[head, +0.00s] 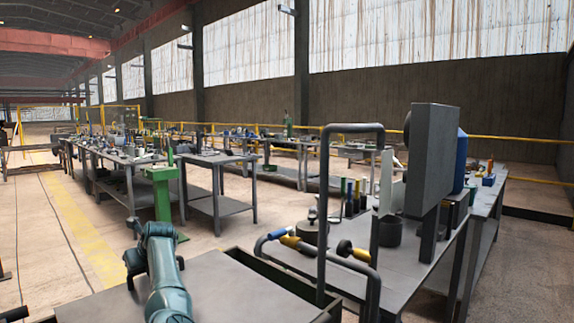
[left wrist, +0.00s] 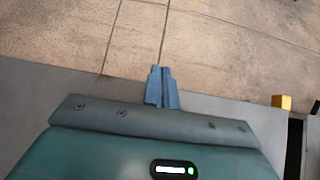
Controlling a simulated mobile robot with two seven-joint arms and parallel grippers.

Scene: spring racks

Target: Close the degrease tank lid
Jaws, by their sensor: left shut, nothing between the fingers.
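A flat grey panel (head: 225,294) fills the bottom of the head view, with a dark open gap and raised rim (head: 280,278) along its right side. I cannot tell for sure whether this panel is the degrease tank lid. My teal left arm crosses over the panel from below; its gripper is not clear in the head view. In the left wrist view my left gripper (left wrist: 162,88) is shut and empty, its fingertips past the edge of a grey surface (left wrist: 30,95), with floor behind them. My right gripper is not in view.
A grey tubular frame (head: 323,200) rises just right of the panel, beside a workbench (head: 410,250) with tools and a large grey box-shaped machine (head: 430,155). A small yellow block (left wrist: 282,101) shows in the left wrist view. Open floor (head: 60,220) lies at the left.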

